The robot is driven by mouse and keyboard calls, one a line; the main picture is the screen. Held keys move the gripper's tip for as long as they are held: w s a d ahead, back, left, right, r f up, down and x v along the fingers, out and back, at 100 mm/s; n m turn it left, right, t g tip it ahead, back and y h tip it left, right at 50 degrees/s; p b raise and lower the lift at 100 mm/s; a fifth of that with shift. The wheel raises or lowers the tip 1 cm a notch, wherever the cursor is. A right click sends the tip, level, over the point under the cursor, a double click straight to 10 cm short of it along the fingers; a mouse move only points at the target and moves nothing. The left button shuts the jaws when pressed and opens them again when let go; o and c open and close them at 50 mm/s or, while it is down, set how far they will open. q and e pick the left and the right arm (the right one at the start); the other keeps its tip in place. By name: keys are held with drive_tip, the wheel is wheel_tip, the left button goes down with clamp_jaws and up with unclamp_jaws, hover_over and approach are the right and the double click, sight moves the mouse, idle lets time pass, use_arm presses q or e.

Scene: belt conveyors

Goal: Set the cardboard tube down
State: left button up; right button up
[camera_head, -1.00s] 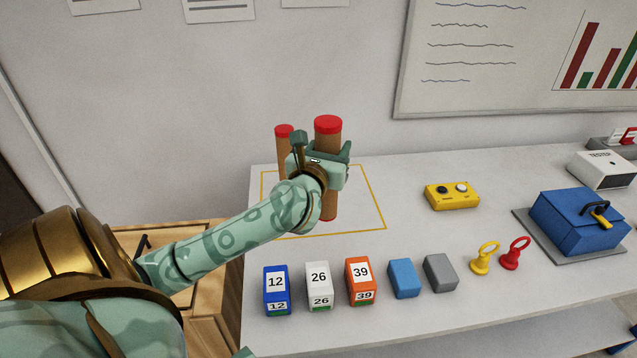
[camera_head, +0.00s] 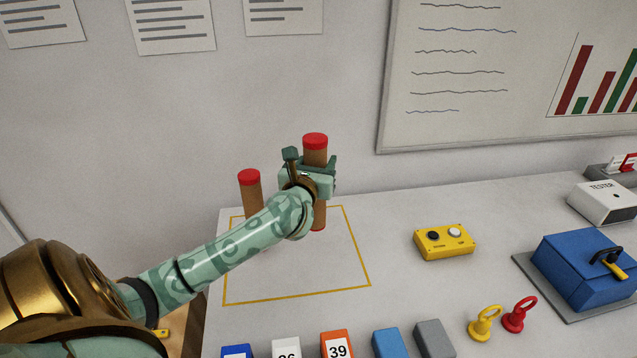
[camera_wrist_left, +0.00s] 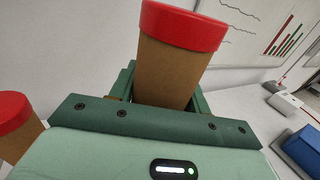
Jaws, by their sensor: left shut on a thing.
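A brown cardboard tube with red end caps (camera_head: 316,156) stands close to upright in my left gripper (camera_head: 313,178). The gripper is shut around its middle. In the head view its lower end shows below the hand, over the back of the yellow outlined square (camera_head: 362,262); I cannot tell if it touches the table. In the left wrist view the held tube (camera_wrist_left: 170,72) rises between the fingers. A second, similar tube (camera_head: 250,198) stands upright to the left, its lower part partly hidden by my arm. My right gripper is not in view.
A yellow two-button box (camera_head: 444,242) stands right of the square. Numbered and plain blocks (camera_head: 389,343) line the front edge. Yellow (camera_head: 485,322) and red (camera_head: 519,314) ring-topped pieces, a blue box (camera_head: 583,268) and a white tester (camera_head: 604,202) are at right.

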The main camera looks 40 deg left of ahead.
use_arm(q)
drive_tip(key=w+a+f+b, duration=0.5)
drive_tip(key=w+f+b, duration=0.1)
drive_tip(key=f, duration=0.5)
drive_tip(key=shift+w, duration=0.75)
drive_tip(key=o, duration=1.3)
